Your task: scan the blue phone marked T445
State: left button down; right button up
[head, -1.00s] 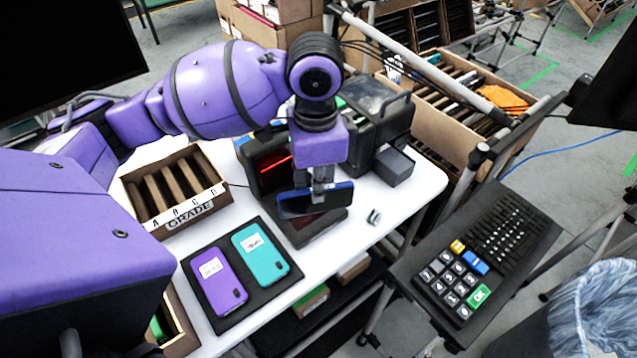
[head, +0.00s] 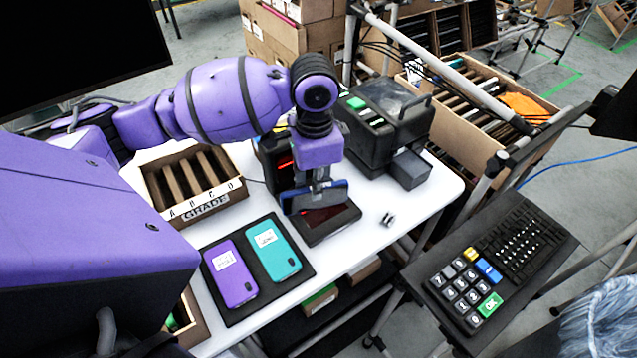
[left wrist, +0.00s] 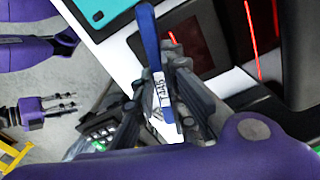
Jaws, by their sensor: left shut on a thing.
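My left gripper (head: 319,186) is shut on a blue phone (head: 314,198). It holds the phone tilted, just above the base of the black scanner (head: 325,224), in front of its upright part with red light. In the left wrist view the phone (left wrist: 147,38) is edge-on between the fingers, and its white label (left wrist: 158,88) shows; the marking is hard to read. A purple phone (head: 231,275) and a teal phone (head: 273,250), both labelled, lie on a dark mat (head: 305,272). My right gripper (left wrist: 65,103) appears only in the left wrist view, fingers apart and empty.
A cardboard tray marked GRADE (head: 207,206) with slots stands left of the scanner. A black machine (head: 385,125) stands behind on the right. A small metal clip (head: 388,219) lies on the white table. A keypad with a green OK key (head: 490,306) is at the right.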

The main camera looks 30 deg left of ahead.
pick_arm(q)
jog(key=shift+r, duration=0.1)
jog(key=shift+r, duration=2.45)
